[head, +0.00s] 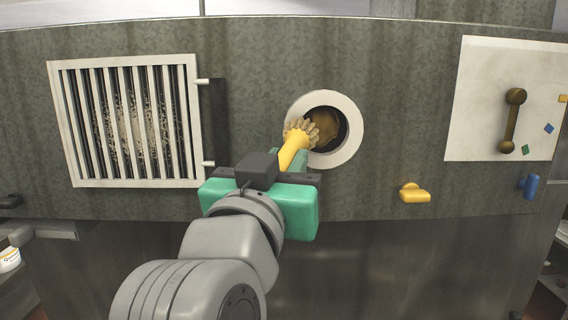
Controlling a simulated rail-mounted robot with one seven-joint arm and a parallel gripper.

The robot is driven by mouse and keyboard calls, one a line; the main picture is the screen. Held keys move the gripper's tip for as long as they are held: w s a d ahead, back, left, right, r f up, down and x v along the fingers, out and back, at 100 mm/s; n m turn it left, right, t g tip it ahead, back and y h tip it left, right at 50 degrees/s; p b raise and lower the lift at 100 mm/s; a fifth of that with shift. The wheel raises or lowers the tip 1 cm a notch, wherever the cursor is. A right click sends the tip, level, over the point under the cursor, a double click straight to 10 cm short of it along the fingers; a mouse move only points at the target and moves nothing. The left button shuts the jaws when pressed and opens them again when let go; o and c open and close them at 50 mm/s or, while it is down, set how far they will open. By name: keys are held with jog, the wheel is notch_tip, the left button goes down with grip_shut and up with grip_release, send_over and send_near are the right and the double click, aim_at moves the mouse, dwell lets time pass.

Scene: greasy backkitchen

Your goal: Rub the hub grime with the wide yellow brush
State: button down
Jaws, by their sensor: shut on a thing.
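My gripper (288,163) is shut on the yellow brush (291,156), holding it by its yellow handle. The brush's wide tan bristle head points up and right into a round opening with a white ring (353,122) in the grey wall. The hub (327,128) shows inside the ring as a brown, grimy surface, partly covered by the bristles. The bristles overlap the hub's left side in this view; I cannot tell if they touch it. My wrist and arm hide the wall below and left of the ring.
A white slatted grille (125,179) with speckled dirt is at left, with a dark upright bar beside it. At right is a white panel (476,130) with a brown crank handle (511,122). A yellow knob-like piece (415,195) and a blue one (530,187) stick out below.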

jog(key=shift+w+f, duration=0.15)
jog(key=d+p, duration=0.1)
jog(key=d, duration=0.5)
jog(key=shift+d, duration=0.35)
jog(key=shift+s+a, duration=0.2)
jog(key=shift+a, duration=0.95)
jog(key=shift+s+a, duration=0.15)
jog(key=shift+a, duration=0.95)
jog(key=shift+s+a, duration=0.2)
jog(key=shift+a, duration=0.95)
jog(key=shift+s+r+p, duration=0.1)
jog(key=shift+r+p, duration=0.15)
jog(key=shift+p, duration=0.1)
jog(key=shift+d, duration=0.1)
jog(key=d+p, duration=0.1)
jog(key=d, duration=0.5)
jog(key=shift+d, duration=0.35)
